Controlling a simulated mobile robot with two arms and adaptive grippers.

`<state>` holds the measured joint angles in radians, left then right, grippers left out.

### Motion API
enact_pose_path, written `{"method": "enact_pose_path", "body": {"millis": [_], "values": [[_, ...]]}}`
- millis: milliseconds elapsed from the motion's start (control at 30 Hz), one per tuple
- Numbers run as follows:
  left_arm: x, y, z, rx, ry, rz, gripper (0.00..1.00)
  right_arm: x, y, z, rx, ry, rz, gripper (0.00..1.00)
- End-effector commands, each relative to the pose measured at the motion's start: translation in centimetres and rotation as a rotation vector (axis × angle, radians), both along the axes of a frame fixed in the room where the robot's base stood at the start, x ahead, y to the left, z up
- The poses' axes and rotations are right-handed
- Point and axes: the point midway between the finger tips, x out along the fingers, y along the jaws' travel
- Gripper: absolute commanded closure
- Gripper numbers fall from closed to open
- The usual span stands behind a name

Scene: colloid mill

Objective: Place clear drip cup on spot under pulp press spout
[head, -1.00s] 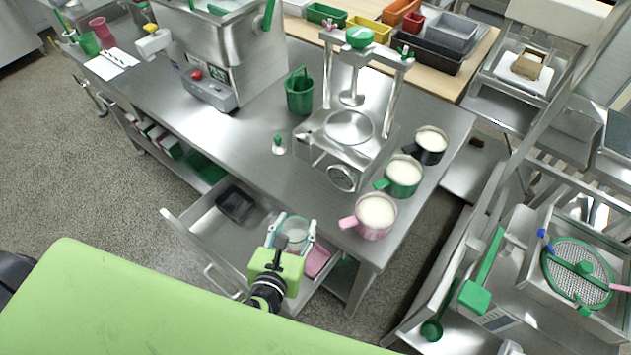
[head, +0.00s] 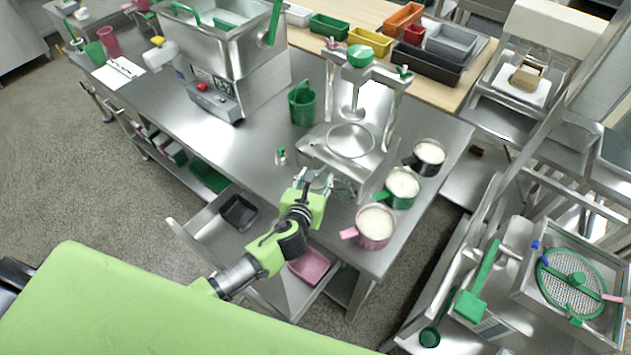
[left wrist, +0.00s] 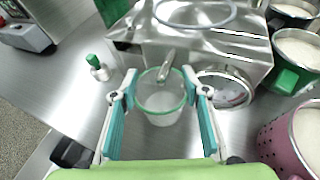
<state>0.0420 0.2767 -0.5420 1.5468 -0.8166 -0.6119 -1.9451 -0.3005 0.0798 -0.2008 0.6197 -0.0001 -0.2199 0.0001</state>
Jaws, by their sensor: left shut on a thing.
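The clear drip cup (left wrist: 160,104) has a green rim and sits between the fingers of my left gripper (left wrist: 160,92), which is shut on it. In the left wrist view the cup is in front of the press, with the metal spout (left wrist: 167,66) over its far rim. I cannot tell whether the cup's base touches the table. In the head view my left gripper (head: 314,180) is at the front of the pulp press (head: 350,150) and largely hides the cup. The spot under the spout is hidden. My right gripper is not in view.
A pink cup (head: 374,228), a green cup (head: 402,187) and a dark cup (head: 429,155), all with white contents, stand right of the press. A small green-topped item (head: 281,156) stands to the left. An open drawer (head: 215,235) holds a black tray and a pink tray (head: 309,266).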

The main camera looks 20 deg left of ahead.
Motion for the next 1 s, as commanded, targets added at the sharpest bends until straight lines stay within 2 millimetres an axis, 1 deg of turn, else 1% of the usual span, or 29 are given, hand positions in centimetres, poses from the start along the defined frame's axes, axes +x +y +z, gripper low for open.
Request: {"method": "enact_pose_path", "body": {"millis": [33, 100, 367, 467, 500, 533, 833, 933, 1000], "values": [[-0.42, -0.09, -1.22, -0.002, 0.010, 0.002, 0.76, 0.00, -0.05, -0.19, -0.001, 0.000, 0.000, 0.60], [-0.46, -0.09, -1.60, -0.001, 0.009, -0.001, 0.76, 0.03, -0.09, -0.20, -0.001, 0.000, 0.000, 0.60], [-0.45, -0.08, -1.63, -0.001, 0.007, -0.001, 0.76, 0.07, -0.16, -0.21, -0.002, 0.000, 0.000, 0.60], [-0.46, -0.07, -1.96, -0.001, 0.007, -0.001, 0.76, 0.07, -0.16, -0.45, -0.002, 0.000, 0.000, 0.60], [-0.45, -0.08, -1.82, -0.001, 0.007, -0.001, 0.48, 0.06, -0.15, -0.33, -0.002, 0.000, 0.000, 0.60], [-0.46, -0.07, -1.81, -0.001, 0.007, -0.001, 0.41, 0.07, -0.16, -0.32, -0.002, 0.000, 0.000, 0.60], [-0.46, -0.07, -1.79, -0.001, 0.007, -0.001, 0.41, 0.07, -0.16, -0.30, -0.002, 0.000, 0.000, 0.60], [-0.46, -0.07, -1.40, -0.001, 0.007, -0.001, 0.41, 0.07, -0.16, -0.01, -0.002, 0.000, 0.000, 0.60], [-1.00, -0.10, -1.42, 0.000, 0.007, -0.001, 0.41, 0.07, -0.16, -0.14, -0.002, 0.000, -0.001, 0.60]]}}
